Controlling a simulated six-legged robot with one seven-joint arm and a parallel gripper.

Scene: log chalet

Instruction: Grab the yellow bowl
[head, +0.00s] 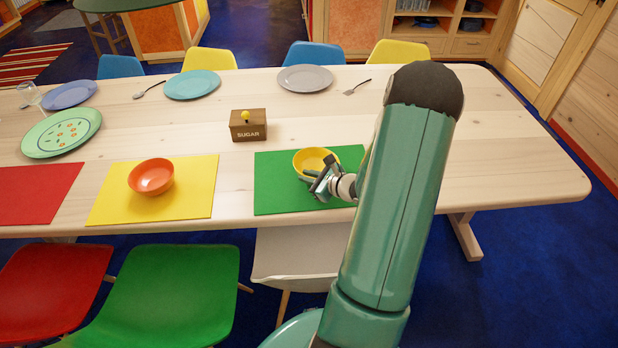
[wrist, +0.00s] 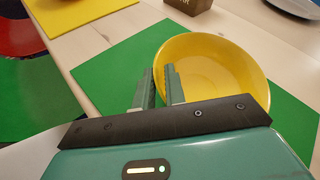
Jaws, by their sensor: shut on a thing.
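The yellow bowl (head: 316,160) sits upright on the green placemat (head: 275,190) near the front edge of the table. My gripper (head: 318,180) is at the bowl's near rim in the head view. In the wrist view my gripper's fingers (wrist: 162,85) are close together at the left side of the yellow bowl (wrist: 215,70), with the bowl's wall between them. The gripper is shut on that rim. The bowl looks empty. Its near part is hidden behind my gripper.
An orange bowl (head: 151,177) stands on a yellow placemat (head: 200,200) to the left. A wooden sugar box (head: 248,125) is behind the green placemat. Plates (head: 305,78) line the far side. Chairs (head: 170,295) stand at the near edge. The table's right end is clear.

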